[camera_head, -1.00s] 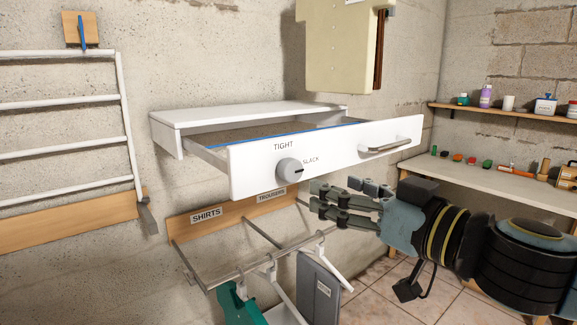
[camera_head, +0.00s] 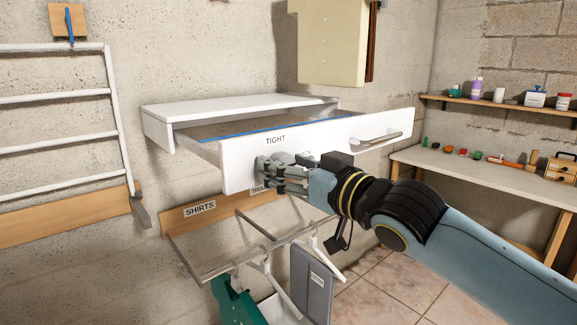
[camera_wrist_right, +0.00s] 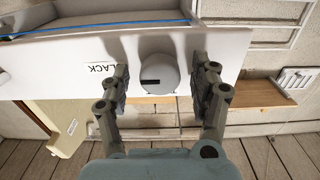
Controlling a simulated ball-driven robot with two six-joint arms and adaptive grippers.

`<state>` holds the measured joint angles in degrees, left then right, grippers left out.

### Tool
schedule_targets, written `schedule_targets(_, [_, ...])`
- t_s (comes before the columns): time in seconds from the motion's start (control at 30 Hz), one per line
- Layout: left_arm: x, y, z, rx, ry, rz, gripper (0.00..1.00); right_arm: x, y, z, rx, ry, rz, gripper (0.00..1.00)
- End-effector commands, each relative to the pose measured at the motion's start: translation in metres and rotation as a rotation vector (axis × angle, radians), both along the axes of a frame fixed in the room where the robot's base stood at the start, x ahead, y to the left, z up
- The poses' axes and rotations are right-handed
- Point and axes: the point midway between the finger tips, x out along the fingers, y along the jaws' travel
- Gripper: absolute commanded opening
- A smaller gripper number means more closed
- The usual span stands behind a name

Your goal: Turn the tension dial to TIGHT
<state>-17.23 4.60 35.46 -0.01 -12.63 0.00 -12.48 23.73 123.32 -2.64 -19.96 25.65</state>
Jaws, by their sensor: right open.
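The tension dial (camera_wrist_right: 158,72) is a round pale knob on the white drawer front (camera_wrist_right: 60,65). Its dark mark points toward the SLACK label (camera_wrist_right: 101,68) in the right wrist view. The TIGHT label (camera_head: 275,140) shows in the head view, above the dial. My right gripper (camera_head: 268,172) is at the dial and mostly hides it in the head view. In the right wrist view my right gripper (camera_wrist_right: 161,80) is open, one finger on each side of the dial, with gaps visible. My left gripper is not in view.
The drawer stands open under a white shelf (camera_head: 225,108), with a handle (camera_head: 380,138) at right. A workbench (camera_head: 490,178) stands at right.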

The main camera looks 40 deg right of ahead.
Motion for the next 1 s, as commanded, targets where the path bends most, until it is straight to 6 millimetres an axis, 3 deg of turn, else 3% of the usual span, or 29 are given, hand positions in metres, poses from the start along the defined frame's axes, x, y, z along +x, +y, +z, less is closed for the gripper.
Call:
schedule_targets(0.13, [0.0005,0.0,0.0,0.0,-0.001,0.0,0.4,-0.0002,0.0,-0.0002,0.0,0.0,0.0,0.62])
schedule_targets(0.57, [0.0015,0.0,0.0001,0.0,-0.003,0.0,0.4,-0.0005,-0.0001,-0.0003,-0.001,0.001,0.0,0.07])
schedule_targets(1.0, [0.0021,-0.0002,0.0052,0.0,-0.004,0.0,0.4,-0.0003,-0.0003,0.0004,-0.112,-0.008,0.0,0.07])
